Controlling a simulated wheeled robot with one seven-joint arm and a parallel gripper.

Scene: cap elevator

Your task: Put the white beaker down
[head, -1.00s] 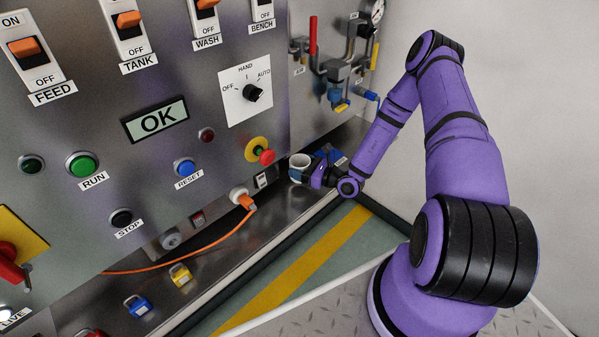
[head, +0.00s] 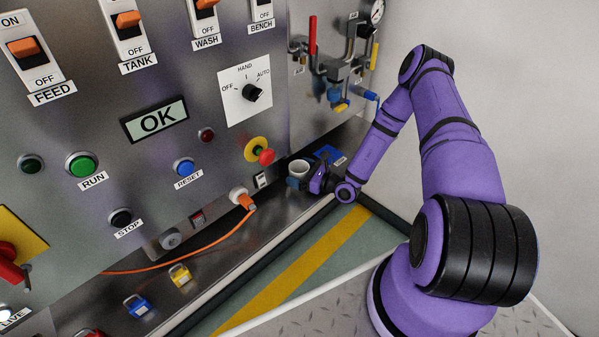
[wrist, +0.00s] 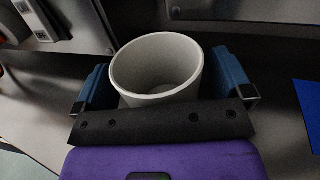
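The white beaker (head: 299,168) is upright on the metal ledge, at the foot of the panel's right end. In the wrist view the beaker (wrist: 155,75) stands between the two blue fingers of my gripper (wrist: 162,82), its open mouth towards the camera and its inside empty. The fingers are spread wide to either side, with a narrow gap showing beside the beaker on the right. In the head view my gripper (head: 301,180) is low at the ledge, around the beaker. The beaker's base is hidden by the gripper.
A blue patch (head: 328,153) with a white label lies on the ledge right of the beaker; it also shows in the wrist view (wrist: 309,110). A red knob on a yellow disc (head: 263,155) juts out above left. Valves and pipes (head: 340,75) hang above right.

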